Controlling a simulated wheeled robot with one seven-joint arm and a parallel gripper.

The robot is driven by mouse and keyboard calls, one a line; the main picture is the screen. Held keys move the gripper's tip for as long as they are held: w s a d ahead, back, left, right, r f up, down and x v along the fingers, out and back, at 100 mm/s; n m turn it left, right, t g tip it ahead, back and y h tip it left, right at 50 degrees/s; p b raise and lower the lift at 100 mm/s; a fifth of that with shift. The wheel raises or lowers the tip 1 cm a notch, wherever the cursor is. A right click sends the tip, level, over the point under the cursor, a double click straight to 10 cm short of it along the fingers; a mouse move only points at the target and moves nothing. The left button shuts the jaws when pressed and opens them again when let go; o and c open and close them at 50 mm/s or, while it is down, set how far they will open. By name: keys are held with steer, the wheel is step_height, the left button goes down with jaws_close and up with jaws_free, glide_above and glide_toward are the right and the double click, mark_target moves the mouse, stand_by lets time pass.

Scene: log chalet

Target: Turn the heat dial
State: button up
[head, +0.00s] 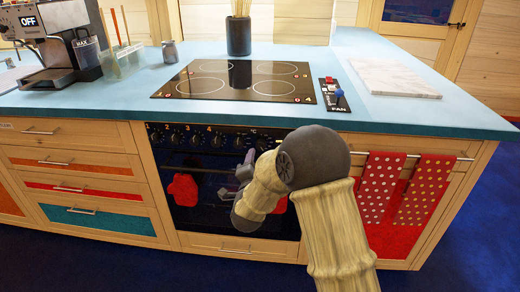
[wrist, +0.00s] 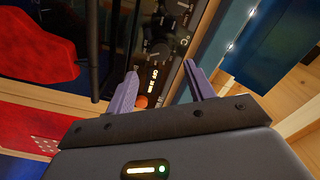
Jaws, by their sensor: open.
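The oven (head: 210,190) has a black front panel with a row of dark dials (head: 218,141) under the counter edge. A °C mark shows toward the panel's right end. In the wrist view the panel runs tilted, with a dark round dial (wrist: 158,54) just beyond my fingertips and OFF lettering near it. I cannot tell for sure whether this is the heat dial. My gripper (wrist: 160,84) is open, its two purple fingers apart with nothing between them. In the head view my gripper (head: 245,170) is close to the oven front, below the right dials, partly hidden by my arm.
The oven handle (wrist: 110,50) crosses near my left finger. A red mitt (head: 183,188) hangs on the oven front. Dotted red towels (head: 378,188) hang on a rail at the right. The cooktop (head: 235,80) and fan switch (head: 333,95) are above on the blue counter (head: 420,120).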

mark_target(260, 147)
steer(key=w, duration=0.8)
steer(key=shift+w+d+b, duration=0.15)
steer(key=shift+w+b, duration=0.25)
steer(key=c, duration=1)
